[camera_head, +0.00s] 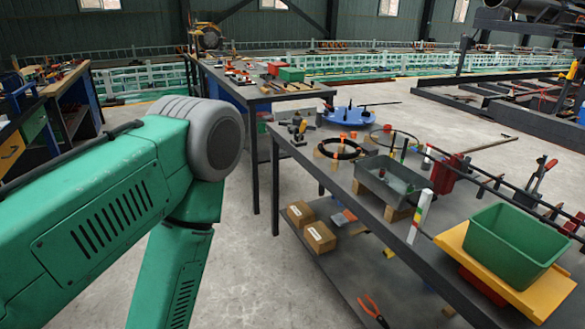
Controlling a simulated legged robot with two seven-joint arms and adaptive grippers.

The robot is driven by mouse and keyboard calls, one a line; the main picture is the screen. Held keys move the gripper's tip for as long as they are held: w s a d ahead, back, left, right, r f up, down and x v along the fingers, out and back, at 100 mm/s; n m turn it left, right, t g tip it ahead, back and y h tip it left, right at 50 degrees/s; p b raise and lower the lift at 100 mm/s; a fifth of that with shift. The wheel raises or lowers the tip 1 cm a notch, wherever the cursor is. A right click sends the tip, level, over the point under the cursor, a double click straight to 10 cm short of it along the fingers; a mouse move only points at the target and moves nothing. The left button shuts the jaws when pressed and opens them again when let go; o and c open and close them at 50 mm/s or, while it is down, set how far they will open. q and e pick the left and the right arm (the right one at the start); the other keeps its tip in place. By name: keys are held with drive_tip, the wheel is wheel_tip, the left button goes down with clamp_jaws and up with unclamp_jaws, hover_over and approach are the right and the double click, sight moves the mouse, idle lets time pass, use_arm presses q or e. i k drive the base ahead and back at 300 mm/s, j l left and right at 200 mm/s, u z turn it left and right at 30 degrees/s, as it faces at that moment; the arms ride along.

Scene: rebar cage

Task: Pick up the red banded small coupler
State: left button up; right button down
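I cannot single out the red banded small coupler at this size. A grey tray (392,190) on the near bench holds small dark pieces, a few with coloured marks too small to read. A small pale upright piece with a red mark (427,158) stands just behind the tray. My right gripper is not in view.
The near bench (330,205) also carries a green bin (503,250) on a yellow board (540,298), a black coil (339,149), and a red block (446,174). Cardboard boxes (319,237) and orange-handled pliers (373,312) lie on its lower shelf. The floor (262,275) left of it is clear.

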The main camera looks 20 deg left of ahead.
sight(383, 169)
drive_tip(key=j+u, duration=0.1)
drive_tip(key=i+j, duration=0.75)
